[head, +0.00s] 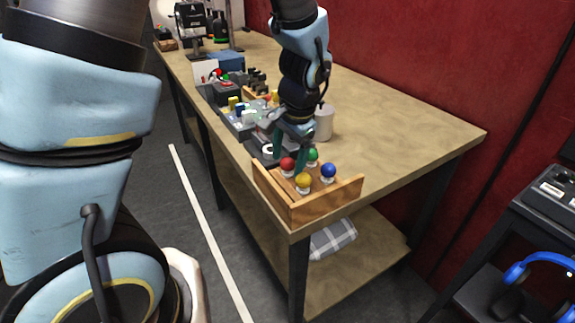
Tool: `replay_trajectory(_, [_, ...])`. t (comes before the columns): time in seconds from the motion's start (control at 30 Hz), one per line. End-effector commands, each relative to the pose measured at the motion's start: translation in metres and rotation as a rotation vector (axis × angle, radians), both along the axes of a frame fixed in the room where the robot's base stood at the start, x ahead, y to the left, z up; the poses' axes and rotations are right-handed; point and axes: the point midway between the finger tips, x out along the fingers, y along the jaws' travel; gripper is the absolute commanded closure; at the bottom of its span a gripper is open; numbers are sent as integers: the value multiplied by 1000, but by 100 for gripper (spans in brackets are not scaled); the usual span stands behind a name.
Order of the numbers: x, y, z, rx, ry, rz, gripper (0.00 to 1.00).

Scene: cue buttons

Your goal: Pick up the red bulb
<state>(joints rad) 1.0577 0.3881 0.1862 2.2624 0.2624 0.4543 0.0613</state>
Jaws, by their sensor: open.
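The red bulb (287,164) stands upright at the back left of a wooden tray (308,210) at the near corner of the workbench. A green bulb (312,155), a blue bulb (328,170) and a yellow bulb (303,181) stand beside it in the same tray. My gripper (289,163) points down over the tray, with its greenish fingers open. One finger shows behind and left of the red bulb and the other to its right, by the green bulb. I cannot tell whether either finger touches a bulb.
A light cylinder (324,122) stands just behind the tray. Boxes with coloured parts (238,112) line the bench's left edge. The bench's right side (420,130) is clear. A checked cloth (333,239) lies on the lower shelf. Blue headphones (540,275) are at the lower right.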

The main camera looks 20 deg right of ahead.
Motion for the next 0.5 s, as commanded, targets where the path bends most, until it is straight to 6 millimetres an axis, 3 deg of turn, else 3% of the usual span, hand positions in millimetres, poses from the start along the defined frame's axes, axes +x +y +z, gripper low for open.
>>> replay_trajectory(0.17, [0, 0, 0, 0, 0, 0, 23])
replay_trajectory(0.5, [0, 0, 0, 0, 0, 0, 61])
